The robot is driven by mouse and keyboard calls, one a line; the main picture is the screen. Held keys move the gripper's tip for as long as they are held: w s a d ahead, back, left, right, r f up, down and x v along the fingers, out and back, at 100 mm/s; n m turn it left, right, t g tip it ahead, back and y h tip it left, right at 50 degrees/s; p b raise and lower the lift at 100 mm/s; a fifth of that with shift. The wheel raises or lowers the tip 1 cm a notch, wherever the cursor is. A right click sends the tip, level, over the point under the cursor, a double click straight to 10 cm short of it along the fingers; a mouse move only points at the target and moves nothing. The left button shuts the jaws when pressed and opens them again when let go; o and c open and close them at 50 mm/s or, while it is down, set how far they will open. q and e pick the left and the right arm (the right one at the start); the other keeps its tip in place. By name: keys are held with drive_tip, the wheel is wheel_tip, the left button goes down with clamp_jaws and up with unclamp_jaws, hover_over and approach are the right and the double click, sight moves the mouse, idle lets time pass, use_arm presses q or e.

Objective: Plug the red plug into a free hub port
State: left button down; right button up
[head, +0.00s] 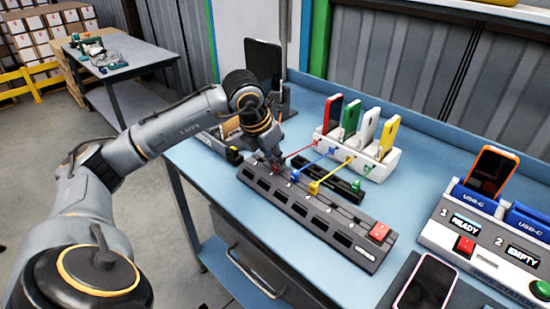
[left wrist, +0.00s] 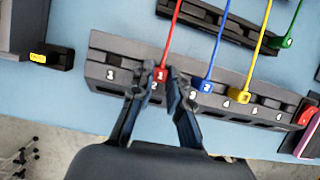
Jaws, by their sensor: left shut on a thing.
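The red plug (left wrist: 161,74) is between the fingertips of my left gripper (left wrist: 166,82), which is shut on it; in the head view the gripper (head: 274,160) is at the hub's far-left part. The plug is over the dark hub (left wrist: 110,57), near the number 2; whether it is seated cannot be told. The hub (head: 330,221) lies along the table, with a red switch (head: 379,231) at its near end. The blue plug (left wrist: 205,87) and yellow plug (left wrist: 243,97) are at the hub further right. The green plug (left wrist: 287,42) is at a black strip behind. My right gripper is not in view.
A white stand (head: 334,140) holds several phones, with cables running to the plugs. The black strip (head: 333,179) lies between stand and hub. A USB-C test station (head: 450,235) and a pink-edged phone (head: 425,285) are at the right. Blue tabletop (head: 410,190) is clear between.

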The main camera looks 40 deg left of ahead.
use_arm(q)
drive_tip(key=shift+f, duration=0.1)
drive_tip(key=c, duration=0.8)
unclamp_jaws()
drive_tip(key=shift+r+p, duration=2.65)
drive_tip(key=shift+r, duration=1)
drive_tip(key=shift+f, duration=0.15)
